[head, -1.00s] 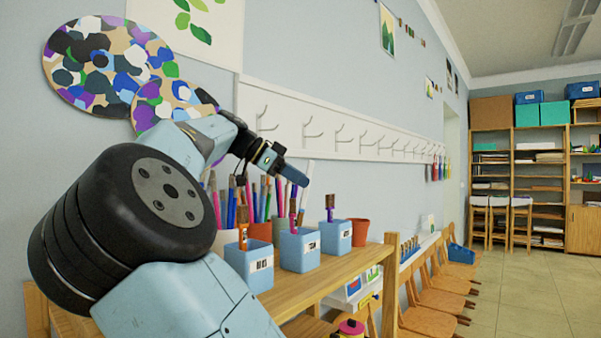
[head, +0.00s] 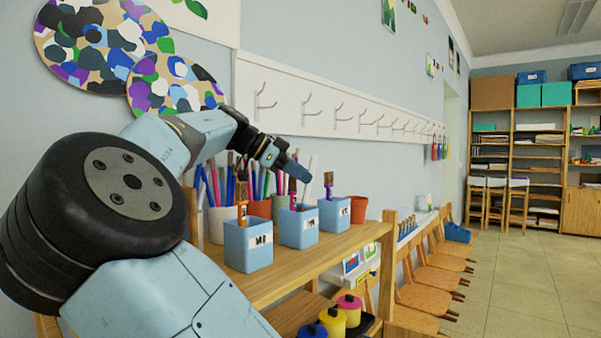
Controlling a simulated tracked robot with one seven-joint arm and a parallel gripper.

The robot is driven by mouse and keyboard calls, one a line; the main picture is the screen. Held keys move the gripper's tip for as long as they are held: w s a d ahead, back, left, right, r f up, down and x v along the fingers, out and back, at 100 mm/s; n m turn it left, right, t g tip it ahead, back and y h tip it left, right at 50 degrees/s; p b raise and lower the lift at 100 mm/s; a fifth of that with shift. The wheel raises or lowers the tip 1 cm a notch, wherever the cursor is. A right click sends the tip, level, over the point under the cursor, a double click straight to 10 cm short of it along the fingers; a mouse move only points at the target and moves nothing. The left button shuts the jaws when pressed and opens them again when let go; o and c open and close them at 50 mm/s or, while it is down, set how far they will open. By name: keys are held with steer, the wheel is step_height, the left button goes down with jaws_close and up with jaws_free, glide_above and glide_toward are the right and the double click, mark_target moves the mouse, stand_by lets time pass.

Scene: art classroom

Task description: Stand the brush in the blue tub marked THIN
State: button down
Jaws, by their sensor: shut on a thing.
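Three blue tubs stand in a row on the wooden shelf: a left tub (head: 236,249), a middle tub (head: 290,231) and a right tub (head: 330,216). Their white labels are small; the middle one may read THIN, but I cannot be sure. My gripper (head: 300,173) is above the middle tub and shut on a pale, slim brush (head: 310,170). The brush is nearly upright, slightly tilted, with its lower end at or over the middle tub's opening. I cannot tell whether it is inside or touches the bottom. A purple-and-brown brush (head: 292,188) stands in the middle tub.
Other brushes stand in the left tub (head: 242,212) and right tub (head: 328,184). Behind are pots with many pencils (head: 222,190) and a terracotta pot (head: 358,209). White wall hooks (head: 263,105) run above. Paint pots (head: 348,308) sit on a lower shelf.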

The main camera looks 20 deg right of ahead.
steer(key=c, duration=1)
jaws_free()
steer(key=shift+c, duration=0.2)
steer(key=s+r, duration=1.3)
steer(key=s, duration=0.1)
steer(key=shift+w, duration=0.1)
